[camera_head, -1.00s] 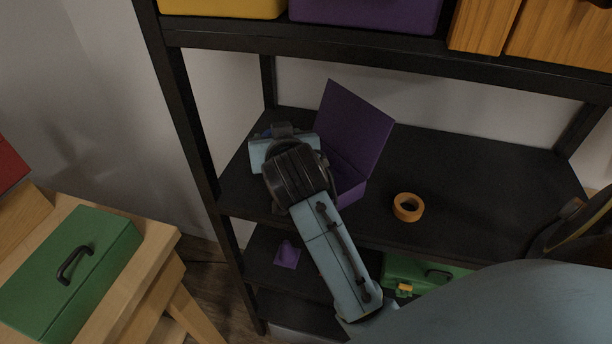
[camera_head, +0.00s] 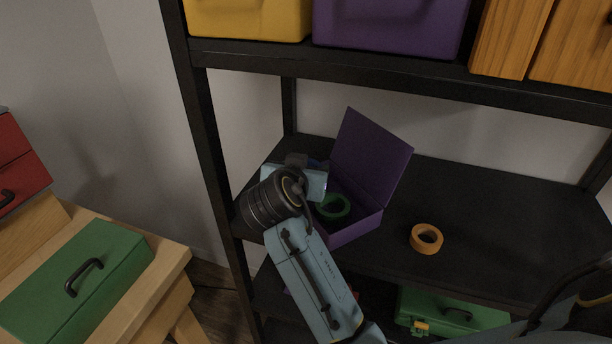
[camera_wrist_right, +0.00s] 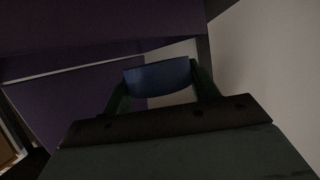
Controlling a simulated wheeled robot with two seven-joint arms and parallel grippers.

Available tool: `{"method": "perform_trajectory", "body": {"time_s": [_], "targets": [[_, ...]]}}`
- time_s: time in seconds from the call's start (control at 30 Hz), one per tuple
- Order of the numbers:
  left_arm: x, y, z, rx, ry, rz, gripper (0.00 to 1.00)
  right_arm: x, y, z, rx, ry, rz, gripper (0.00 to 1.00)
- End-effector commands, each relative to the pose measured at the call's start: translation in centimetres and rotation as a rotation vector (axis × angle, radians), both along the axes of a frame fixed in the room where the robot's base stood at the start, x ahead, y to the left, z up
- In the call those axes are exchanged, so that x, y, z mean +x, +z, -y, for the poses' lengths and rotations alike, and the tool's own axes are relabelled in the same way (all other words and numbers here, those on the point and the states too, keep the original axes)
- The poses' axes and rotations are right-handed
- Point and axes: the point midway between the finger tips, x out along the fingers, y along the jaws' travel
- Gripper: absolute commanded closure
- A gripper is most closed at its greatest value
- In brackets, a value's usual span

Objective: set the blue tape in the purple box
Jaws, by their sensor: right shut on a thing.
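The purple box (camera_head: 358,229) stands on the middle shelf with its lid raised at the back. A green tape roll (camera_head: 332,207) lies inside it. My right gripper (camera_head: 316,167) is at the box's left side, mostly hidden behind its own wrist in the head view. It is shut on the blue tape (camera_wrist_right: 157,78), which shows between the fingers in the right wrist view. Only a sliver of blue shows in the head view. In the right wrist view a purple surface, likely the box (camera_wrist_right: 85,100), is close beyond the tape. My left gripper is not in view.
An orange tape roll (camera_head: 426,239) lies on the shelf (camera_head: 490,235) right of the box. The upper shelf (camera_head: 400,75) is overhead. A shelf post (camera_head: 215,150) stands left of my arm. A green toolbox (camera_head: 455,311) is below; another (camera_head: 75,280) is on the wooden table.

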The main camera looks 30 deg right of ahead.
Motion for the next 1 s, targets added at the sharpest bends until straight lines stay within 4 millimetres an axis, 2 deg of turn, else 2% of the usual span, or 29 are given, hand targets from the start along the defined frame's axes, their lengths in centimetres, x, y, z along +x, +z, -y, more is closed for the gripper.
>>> {"method": "perform_trajectory", "body": {"time_s": [0.1,0.57,0.6,0.73,1.0], "targets": [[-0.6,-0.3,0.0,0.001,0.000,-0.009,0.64,0.0,-1.2,0.0,-0.001,0.000,0.000,0.63],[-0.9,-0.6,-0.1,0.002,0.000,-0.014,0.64,0.0,-1.9,0.0,0.001,0.001,0.001,0.63],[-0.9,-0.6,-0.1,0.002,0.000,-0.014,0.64,0.0,-1.8,0.0,0.001,0.001,0.001,0.37],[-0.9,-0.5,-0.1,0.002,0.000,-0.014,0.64,0.0,-1.8,0.0,0.001,0.001,0.001,0.20],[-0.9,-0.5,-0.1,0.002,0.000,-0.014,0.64,0.0,-1.7,0.0,0.000,0.001,0.002,0.19]]}}
